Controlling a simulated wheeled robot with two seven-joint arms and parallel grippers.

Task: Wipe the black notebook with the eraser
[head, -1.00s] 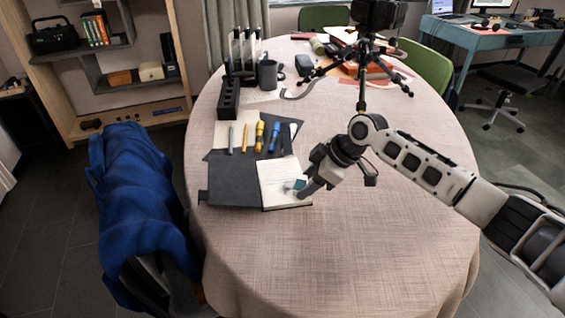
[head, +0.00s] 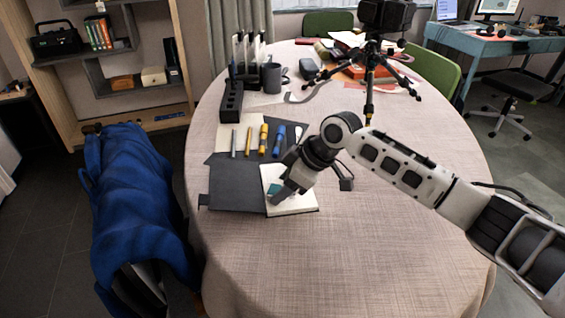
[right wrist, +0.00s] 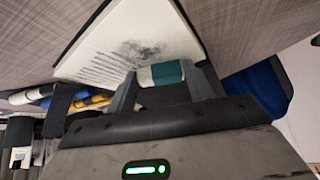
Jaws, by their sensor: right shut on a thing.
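The black notebook (head: 237,188) lies open on the table, dark cover on the left and white page (head: 302,203) on the right. In the right wrist view the page (right wrist: 120,35) shows lines of writing and a dark grey smudge. My right gripper (head: 277,193) is over the page's left part, shut on the teal-and-white eraser (head: 274,187). In the right wrist view the eraser (right wrist: 167,74) sits between both fingers, close to the page; I cannot tell whether it touches. The gripper hides part of the page. My left gripper is not in view.
Several pens and markers (head: 262,138) lie just beyond the notebook. A black holder (head: 230,102), a mug (head: 272,78) and a tripod (head: 369,90) stand farther back. A chair with a blue jacket (head: 138,195) is at left. The front tabletop (head: 340,260) is clear.

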